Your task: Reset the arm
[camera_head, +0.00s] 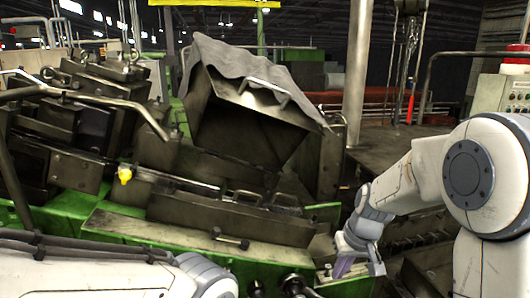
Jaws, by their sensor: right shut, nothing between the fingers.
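My right arm (420,175) comes in from the right and reaches down toward the machine's front. Its gripper (358,268) is shut and empty, low over the front right part of the green bolt former (260,258). I cannot tell whether it touches the machine there. My left arm (90,275) lies along the bottom left edge of the view. Its gripper is out of the frame.
A dark metal hood (240,118) with a grey cloth (230,62) over it stands tilted in the middle. Metal bars and a handle (100,92) stick out at left. A grey post (356,75) rises behind. A control panel (515,90) stands at far right.

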